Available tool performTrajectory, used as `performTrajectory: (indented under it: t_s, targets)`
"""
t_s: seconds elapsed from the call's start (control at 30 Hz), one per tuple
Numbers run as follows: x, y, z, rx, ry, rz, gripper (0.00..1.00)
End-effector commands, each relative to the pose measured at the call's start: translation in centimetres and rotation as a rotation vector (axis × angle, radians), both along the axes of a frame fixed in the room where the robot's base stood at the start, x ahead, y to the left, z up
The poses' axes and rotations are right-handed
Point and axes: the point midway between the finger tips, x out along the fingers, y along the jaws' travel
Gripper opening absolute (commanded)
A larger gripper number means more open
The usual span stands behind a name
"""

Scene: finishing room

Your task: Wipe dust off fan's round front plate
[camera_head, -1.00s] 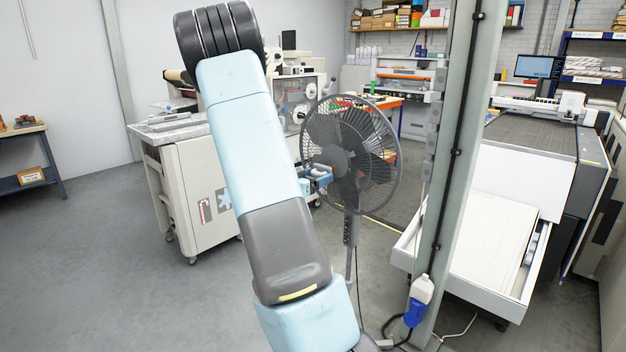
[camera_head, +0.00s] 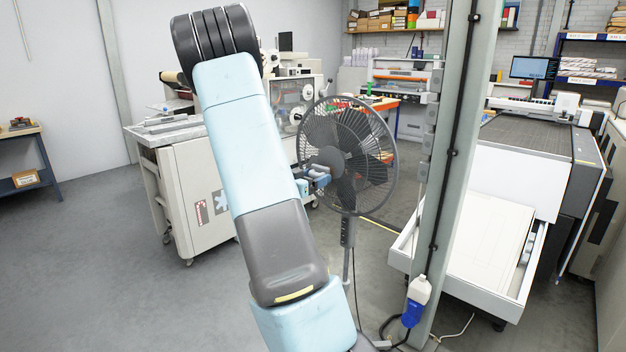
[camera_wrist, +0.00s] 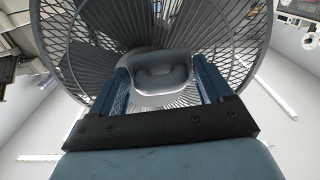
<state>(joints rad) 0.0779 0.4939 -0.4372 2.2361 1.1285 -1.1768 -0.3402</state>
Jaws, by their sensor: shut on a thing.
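The dark grey standing fan (camera_head: 372,150) faces me at the middle of the head view, with a round wire cage. Its round plate (camera_head: 328,157) sits at the cage's centre. My gripper (camera_head: 319,178) is at the cage's lower left, close to the plate; whether it touches is unclear. In the wrist view, the fan's cage (camera_wrist: 235,40) fills the top. My gripper's two blue fingers (camera_wrist: 163,82) are there, with a pale grey, smooth, curved thing (camera_wrist: 165,78) between them, and they are shut on it. It hides part of the fan's centre.
A grey-green post (camera_head: 455,150) with cables stands right of the fan. A white open drawer (camera_head: 470,250) of a large printer juts out behind it. A beige machine cabinet (camera_head: 190,195) stands left, behind my arm. The floor at front left is clear.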

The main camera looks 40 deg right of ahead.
Motion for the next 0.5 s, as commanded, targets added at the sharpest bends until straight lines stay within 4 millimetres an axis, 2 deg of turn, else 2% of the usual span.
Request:
performTrajectory:
  t_s: [0.5]
  targets:
    - [0.03,-0.86,-0.01,0.000,0.000,-0.001,0.55]
